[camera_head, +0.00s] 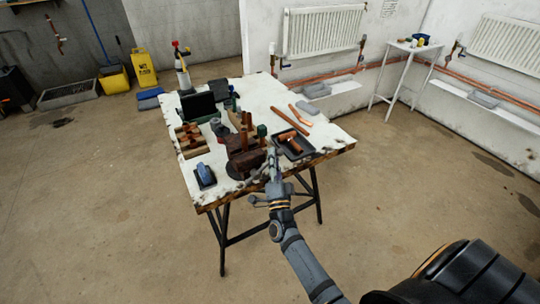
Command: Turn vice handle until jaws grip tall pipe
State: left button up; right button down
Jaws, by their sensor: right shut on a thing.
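The vice (244,161) is a dark brown block near the front edge of the white workbench (262,92). An upright copper pipe (244,137) stands at the vice; I cannot tell whether the jaws touch it. My right arm comes in from the lower right, and my right gripper (274,170) is at the vice's front right. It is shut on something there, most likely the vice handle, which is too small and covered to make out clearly. My left gripper is not in view.
A dark tray (293,143) with copper pieces lies right of the vice. A wooden rack (190,137) and a blue item in a small tray (205,174) lie left. A torch bottle (183,72) stands at the back.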

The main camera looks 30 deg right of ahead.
jog(key=shift+s+d+f, duration=0.1)
jog(key=shift+s+f, duration=0.05)
jog(key=shift+f, duration=0.15)
jog(key=c, duration=1.8)
grip_release()
jog(key=shift+o, duration=1.2)
jog(key=shift+s+d+r, duration=0.1)
jog(key=shift+s, duration=0.05)
jog(key=shift+o, duration=0.9)
jog(key=shift+s+d+r+m, duration=0.1)
jog(key=shift+s+r+m, duration=0.15)
jog(key=shift+s+m, duration=0.05)
jog(key=shift+w+f, duration=0.1)
jog(key=shift+w, duration=0.1)
jog(key=v, duration=1.2)
